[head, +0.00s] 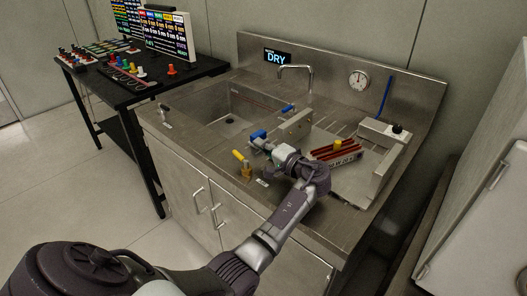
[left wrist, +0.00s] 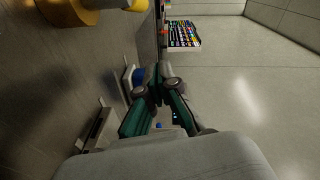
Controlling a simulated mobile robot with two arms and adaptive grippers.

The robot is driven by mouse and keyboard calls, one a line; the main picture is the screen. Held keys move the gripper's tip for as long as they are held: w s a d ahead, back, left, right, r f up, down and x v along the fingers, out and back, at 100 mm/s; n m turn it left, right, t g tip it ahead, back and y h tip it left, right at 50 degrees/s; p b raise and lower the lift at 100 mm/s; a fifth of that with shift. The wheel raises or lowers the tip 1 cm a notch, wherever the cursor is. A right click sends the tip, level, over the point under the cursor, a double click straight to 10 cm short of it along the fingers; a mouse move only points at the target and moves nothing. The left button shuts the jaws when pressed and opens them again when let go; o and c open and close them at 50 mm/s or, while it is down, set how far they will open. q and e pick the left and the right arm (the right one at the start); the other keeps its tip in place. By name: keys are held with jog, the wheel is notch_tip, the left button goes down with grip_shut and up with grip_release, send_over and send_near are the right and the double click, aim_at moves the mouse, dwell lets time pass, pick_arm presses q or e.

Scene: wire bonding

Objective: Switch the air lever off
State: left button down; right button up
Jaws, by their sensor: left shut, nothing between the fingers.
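My left gripper (head: 268,145) reaches over the front of the steel sink bench and points left. Its fingers are shut and empty; the closed tips also show in the left wrist view (left wrist: 158,88). A yellow-handled lever on a brass valve (head: 246,171) stands at the front edge, left of and nearer than the gripper. A blue handle (head: 258,134) is just beyond the fingertips; a blue part (left wrist: 137,76) shows beside them in the left wrist view. I cannot tell which lever is the air one, or whether the gripper touches the blue handle. My right gripper is not in view.
The sink basin (head: 238,108) lies behind, with a tap (head: 309,74) and a DRY display (head: 277,57). A red striped rack (head: 336,153) sits right of the gripper. A black table (head: 140,92) with control panels stands left. A large yellow part (left wrist: 85,12) shows close in the left wrist view.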

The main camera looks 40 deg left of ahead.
pick_arm(q)
jog(key=v, duration=0.3)
jog(key=shift+w+d+f, duration=0.15)
jog(key=v, duration=0.1)
jog(key=b+v, duration=0.1)
jog(key=v, duration=0.1)
jog(key=w+v, duration=0.1)
jog(key=shift+s+d, duration=0.25)
jog(key=shift+d, duration=0.2)
jog(key=shift+s+d, duration=0.1)
jog(key=shift+d, duration=0.15)
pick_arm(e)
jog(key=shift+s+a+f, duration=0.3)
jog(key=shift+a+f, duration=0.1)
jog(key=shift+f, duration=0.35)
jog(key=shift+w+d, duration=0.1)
